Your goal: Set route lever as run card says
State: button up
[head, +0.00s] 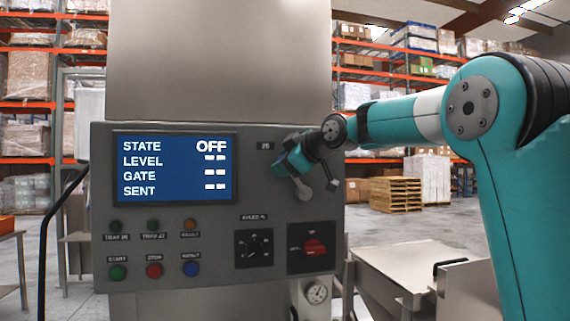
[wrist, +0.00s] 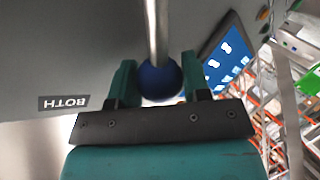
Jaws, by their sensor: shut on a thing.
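In the wrist view, my gripper (wrist: 158,62) has its two teal fingers on either side of a blue ball knob (wrist: 160,84) and is shut on it. The knob sits on the end of a bare metal lever rod (wrist: 157,28). A dark label reading "BOTH" (wrist: 63,102) is on the grey surface to the left. In the head view, my gripper (head: 290,165) is by the right end of the grey control panel (head: 220,290); the knob is not clearly visible there. I cannot make out a run card in either view.
The panel's blue screen (head: 174,168) reads STATE OFF, with dashes for LEVEL, GATE and SENT. Below it are lamps, push buttons, a black dial (head: 254,248) and a red rotary switch (head: 313,247). A metal chute (head: 410,262) stands at the right; open floor and racks lie behind.

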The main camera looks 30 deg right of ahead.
jog(key=o, duration=1)
jog(key=shift+a, duration=0.1)
jog(key=shift+s, duration=0.1)
jog(key=b+v, duration=0.4)
jog(key=v, duration=1.3)
jog(key=shift+s, duration=0.1)
jog(key=s+a+f+m+g+y, duration=0.3)
jog(key=a+f+g, duration=0.3)
jog(key=a+f, duration=1.2)
jog(key=s+a+f+g+h, duration=0.1)
jog(key=s+a+f+g, duration=0.2)
jog(key=s+f, duration=0.6)
jog(key=s+a+f+g, duration=0.3)
jog(key=s+f+g, duration=0.1)
jog(key=s+f, duration=0.5)
jog(key=shift+s+f+m+g+h, duration=0.3)
jog(key=shift+f+m+g+h, duration=0.1)
jog(key=shift+f, duration=0.1)
